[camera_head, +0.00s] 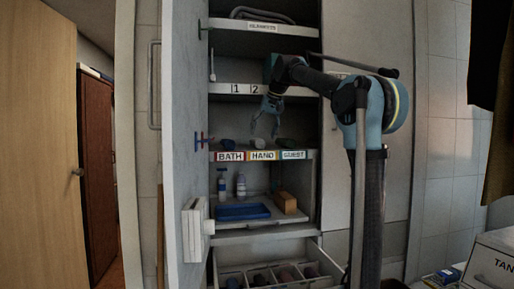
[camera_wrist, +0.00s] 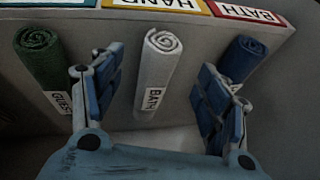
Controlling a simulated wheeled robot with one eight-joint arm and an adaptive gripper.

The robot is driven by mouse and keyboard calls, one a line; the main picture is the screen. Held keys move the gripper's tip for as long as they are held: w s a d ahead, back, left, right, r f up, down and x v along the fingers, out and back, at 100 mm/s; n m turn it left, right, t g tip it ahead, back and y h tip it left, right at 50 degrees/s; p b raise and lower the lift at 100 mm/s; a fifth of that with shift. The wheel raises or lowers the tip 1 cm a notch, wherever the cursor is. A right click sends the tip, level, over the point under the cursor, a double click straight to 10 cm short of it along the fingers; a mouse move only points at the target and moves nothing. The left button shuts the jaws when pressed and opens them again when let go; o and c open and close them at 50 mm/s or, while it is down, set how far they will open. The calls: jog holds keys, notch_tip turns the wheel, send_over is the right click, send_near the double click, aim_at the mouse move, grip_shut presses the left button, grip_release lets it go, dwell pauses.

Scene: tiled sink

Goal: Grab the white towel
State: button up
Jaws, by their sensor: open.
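The white towel (camera_wrist: 158,62) is rolled up, with its spiral end and a small "BATH" tag showing in the wrist view. It lies on the labelled shelf between a dark green rolled towel (camera_wrist: 42,62) and a dark blue rolled towel (camera_wrist: 240,58). My gripper (camera_wrist: 156,78) is open, with one finger on each side of the white towel in that view. I cannot tell whether either finger touches it. In the head view my gripper (camera_head: 265,128) reaches down into the cabinet over the middle of this shelf, and the white towel (camera_head: 257,143) is small there.
The shelf edge (camera_head: 262,155) carries BATH, HAND and GUEST labels. Another shelf (camera_head: 232,89) is above. Below are bottles (camera_head: 241,185), a blue tray (camera_head: 243,211) and an open divided drawer (camera_head: 280,276). The open cabinet door (camera_head: 185,130) stands at the left.

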aim_at(261, 140)
jog(key=shift+x, duration=2.4)
jog(key=c, duration=1.2)
